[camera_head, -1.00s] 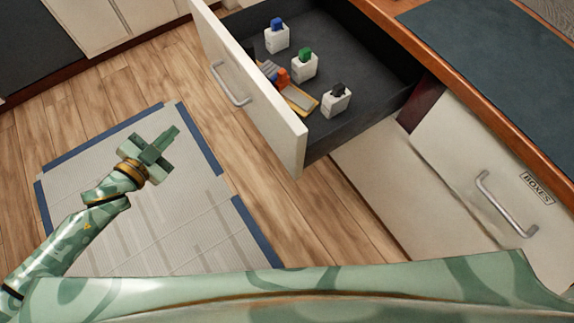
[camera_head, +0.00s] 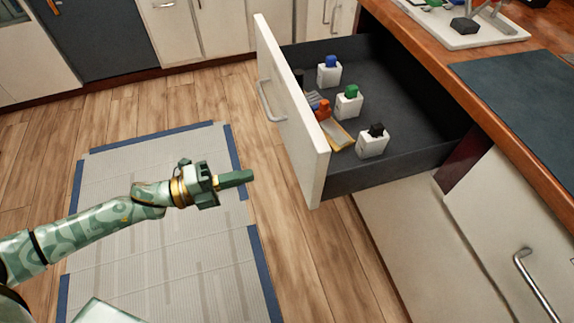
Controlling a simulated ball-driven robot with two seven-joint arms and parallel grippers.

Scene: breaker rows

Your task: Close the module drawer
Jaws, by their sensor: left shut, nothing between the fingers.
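The module drawer (camera_head: 300,116) stands pulled out of the counter, with its pale front and a metal handle (camera_head: 272,101) facing left. Inside it are white modules with a blue top (camera_head: 329,74), a green top (camera_head: 348,105) and a black top (camera_head: 373,143). An orange-red item (camera_head: 321,110) and a small yellow-edged tray (camera_head: 341,136) lie near the drawer front. My left gripper (camera_head: 248,177) is shut and empty, to the left of the drawer front and apart from it, pointing right. My right gripper is not in view.
A closed drawer with a handle (camera_head: 536,284) is at the lower right. The wooden counter (camera_head: 420,50) carries a dark mat (camera_head: 530,90) and a white tray (camera_head: 480,40). A grey floor mat with blue edges (camera_head: 170,255) lies under my left arm. Cabinets line the back.

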